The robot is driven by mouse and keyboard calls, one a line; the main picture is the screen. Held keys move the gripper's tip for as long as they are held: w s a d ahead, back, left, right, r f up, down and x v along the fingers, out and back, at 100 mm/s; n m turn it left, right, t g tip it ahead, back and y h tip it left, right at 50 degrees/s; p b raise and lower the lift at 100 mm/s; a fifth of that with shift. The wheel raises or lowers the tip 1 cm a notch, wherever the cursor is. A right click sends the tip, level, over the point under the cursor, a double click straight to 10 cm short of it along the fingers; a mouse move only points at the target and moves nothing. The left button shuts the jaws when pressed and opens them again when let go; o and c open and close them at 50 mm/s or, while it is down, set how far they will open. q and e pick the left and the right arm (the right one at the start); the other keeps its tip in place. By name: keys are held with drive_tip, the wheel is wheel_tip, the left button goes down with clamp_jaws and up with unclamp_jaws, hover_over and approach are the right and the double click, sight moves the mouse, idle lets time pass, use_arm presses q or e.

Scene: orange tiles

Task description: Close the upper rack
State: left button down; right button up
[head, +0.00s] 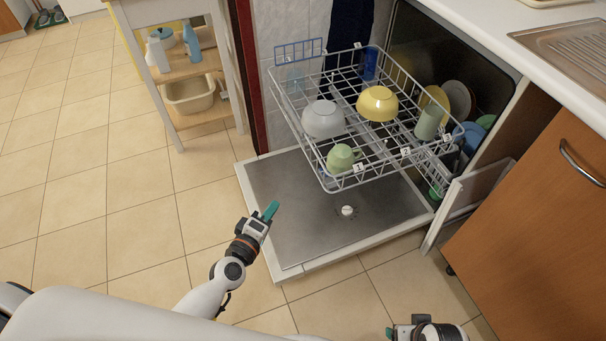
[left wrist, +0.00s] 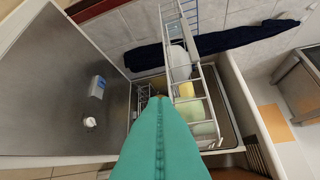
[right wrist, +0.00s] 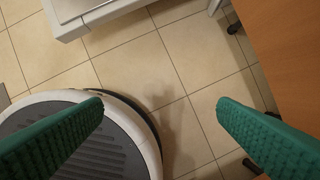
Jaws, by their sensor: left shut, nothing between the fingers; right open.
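The upper rack (head: 388,150) is a white wire basket pulled out of the dishwasher, above its lowered door (head: 310,215). It holds a yellow bowl (head: 377,104), a white bowl (head: 323,120), a green cup (head: 342,158) and other dishes. The rack also shows in the left wrist view (left wrist: 205,108). My left gripper (head: 270,211) is shut and empty, over the door's left part, in front of the rack and apart from it. Its teal fingers (left wrist: 160,140) fill the lower middle of the left wrist view. My right gripper (right wrist: 160,115) is open and empty, low over the floor.
Plates stand in the lower part of the dishwasher at the right. An orange-brown cabinet (head: 540,215) and a counter with a sink (head: 570,50) are at the right. A wooden shelf (head: 185,72) stands at the left. The tiled floor at the left is clear.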

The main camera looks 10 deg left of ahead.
use_arm(q)
wheel_tip(320, 180, up, 5)
drive_tip(key=n+t+b, duration=0.2)
drive_tip(key=n, duration=0.1)
approach(311, 149)
drive_tip(key=w+a, duration=0.2)
drive_tip(key=w, duration=0.1)
drive_tip(key=shift+w+d+r+p, duration=0.1)
drive_tip(key=shift+w+d+p, duration=0.3)
drive_tip(key=shift+w+d, duration=0.95)
drive_tip(key=shift+d, duration=0.2)
use_arm(e)
drive_tip(key=shift+w+d+r, duration=0.15)
drive_tip(key=shift+r, duration=1.4)
